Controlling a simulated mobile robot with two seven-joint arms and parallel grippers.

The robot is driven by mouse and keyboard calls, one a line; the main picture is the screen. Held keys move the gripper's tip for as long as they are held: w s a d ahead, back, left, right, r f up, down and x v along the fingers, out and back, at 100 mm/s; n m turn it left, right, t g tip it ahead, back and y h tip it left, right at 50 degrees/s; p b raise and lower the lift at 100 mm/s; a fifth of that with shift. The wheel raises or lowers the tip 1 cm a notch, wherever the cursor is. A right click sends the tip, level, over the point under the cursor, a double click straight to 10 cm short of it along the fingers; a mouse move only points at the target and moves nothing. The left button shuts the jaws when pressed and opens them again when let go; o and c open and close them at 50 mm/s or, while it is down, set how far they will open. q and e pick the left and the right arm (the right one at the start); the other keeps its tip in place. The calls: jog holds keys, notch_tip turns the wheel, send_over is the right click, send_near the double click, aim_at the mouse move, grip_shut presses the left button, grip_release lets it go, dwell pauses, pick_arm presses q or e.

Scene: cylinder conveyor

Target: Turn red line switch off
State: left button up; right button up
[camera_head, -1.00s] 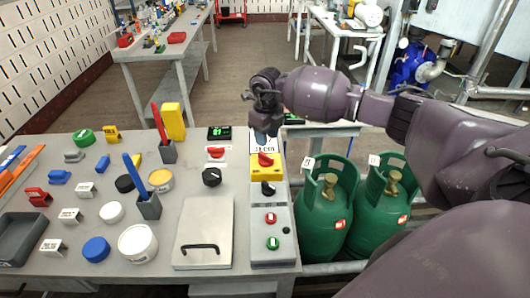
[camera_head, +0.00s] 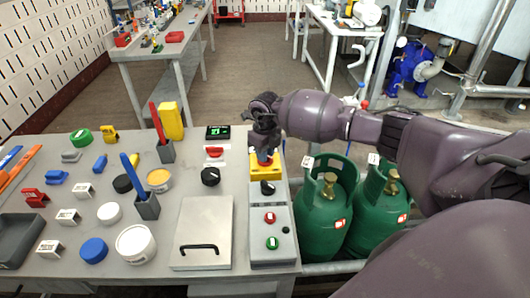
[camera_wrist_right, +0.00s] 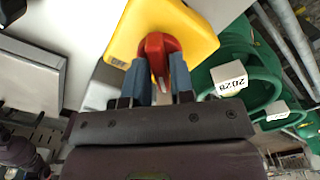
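The red line switch is a red rotary knob (camera_wrist_right: 157,45) on a yellow housing (camera_wrist_right: 185,22), with an OFF label (camera_wrist_right: 118,62) at its left in the right wrist view. In the head view the yellow housing (camera_head: 257,174) sits at the table's right edge, its knob mostly hidden by my right gripper (camera_head: 264,158). My right gripper (camera_wrist_right: 160,72) points down at the switch, its two blue-grey fingertips on either side of the knob's handle. Whether both fingers press on it cannot be told.
Below the switch are a black knob (camera_head: 267,188) and a control box with red (camera_head: 270,217) and green (camera_head: 272,243) buttons. A red switch (camera_head: 214,152) and black dial (camera_head: 210,176) stand to the left. Green gas cylinders (camera_head: 323,213) stand right of the table.

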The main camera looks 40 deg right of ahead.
pick_arm(q)
jog(key=shift+s+f, duration=0.1)
jog(key=shift+s, duration=0.2)
pick_arm(e)
grip_shut()
jog(key=m+p, duration=0.1)
jog(key=m, duration=0.2)
jog(key=m+p, duration=0.1)
jog(key=shift+r+m+p, duration=0.25)
jog(key=shift+m+p, duration=0.05)
jog(key=shift+m, duration=0.1)
jog(key=m+p, duration=0.3)
jog(key=m, duration=0.2)
jog(key=m+p, duration=0.2)
jog(key=m, duration=0.2)
jog(key=shift+f+m+p, duration=0.1)
jog(key=shift+m+p, duration=1.1)
jog(key=shift+m, duration=0.4)
pick_arm(q)
notch_tip(320, 180, up, 10)
jog(key=shift+w+a, duration=0.15)
jog(key=shift+w, duration=0.15)
pick_arm(e)
jog(key=shift+f+m, duration=0.1)
jog(key=shift+m, duration=0.2)
pick_arm(q)
jog(key=shift+s, duration=0.1)
jog(key=shift+r, duration=0.2)
pick_arm(e)
jog(key=shift+m, duration=0.3)
